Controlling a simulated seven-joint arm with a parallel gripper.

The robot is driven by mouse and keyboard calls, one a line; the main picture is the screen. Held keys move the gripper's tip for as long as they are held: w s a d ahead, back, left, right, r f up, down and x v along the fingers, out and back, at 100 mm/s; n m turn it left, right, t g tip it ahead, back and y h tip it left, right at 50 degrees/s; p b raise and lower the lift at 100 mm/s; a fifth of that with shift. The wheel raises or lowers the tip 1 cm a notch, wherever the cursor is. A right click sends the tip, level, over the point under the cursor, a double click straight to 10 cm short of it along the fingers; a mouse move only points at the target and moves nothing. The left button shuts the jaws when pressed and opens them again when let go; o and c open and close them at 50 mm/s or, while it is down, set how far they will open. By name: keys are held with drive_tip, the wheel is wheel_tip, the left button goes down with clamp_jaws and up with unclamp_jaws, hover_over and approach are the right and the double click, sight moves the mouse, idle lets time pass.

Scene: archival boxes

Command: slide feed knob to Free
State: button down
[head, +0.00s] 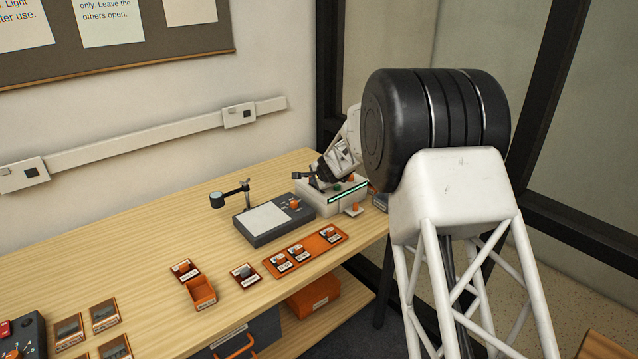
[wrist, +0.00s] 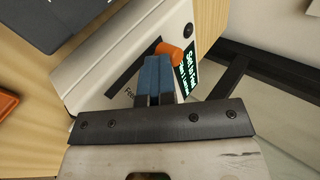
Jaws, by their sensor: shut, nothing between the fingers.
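The white device (wrist: 120,62) with a dark slot lies under my gripper in the wrist view; it also shows at the far right of the bench in the head view (head: 318,200). An orange knob (wrist: 172,52) sits by the slot's upper end, right at my fingertips. My gripper (wrist: 157,62) has its blue fingers shut together with nothing between them. They overlap the knob's left side; I cannot tell if they touch. A label reading "Fre…" (wrist: 130,91) is partly hidden by the fingers. A display (wrist: 186,72) with green text is partly covered too.
A grey scale-like unit (head: 270,220) with a lamp arm stands left of the device. An orange tray (head: 308,262) with small labelled parts lies in front. An open orange box (head: 201,292) stands farther left. The bench's (head: 130,268) back strip is mostly clear.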

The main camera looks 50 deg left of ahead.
drive_tip(key=shift+s, duration=0.1)
idle(0.3)
drive_tip(key=shift+s+d, duration=0.15)
drive_tip(key=shift+d, duration=0.85)
drive_tip(key=shift+s+d, duration=0.1)
drive_tip(key=shift+d, duration=0.9)
drive_tip(key=v, duration=1)
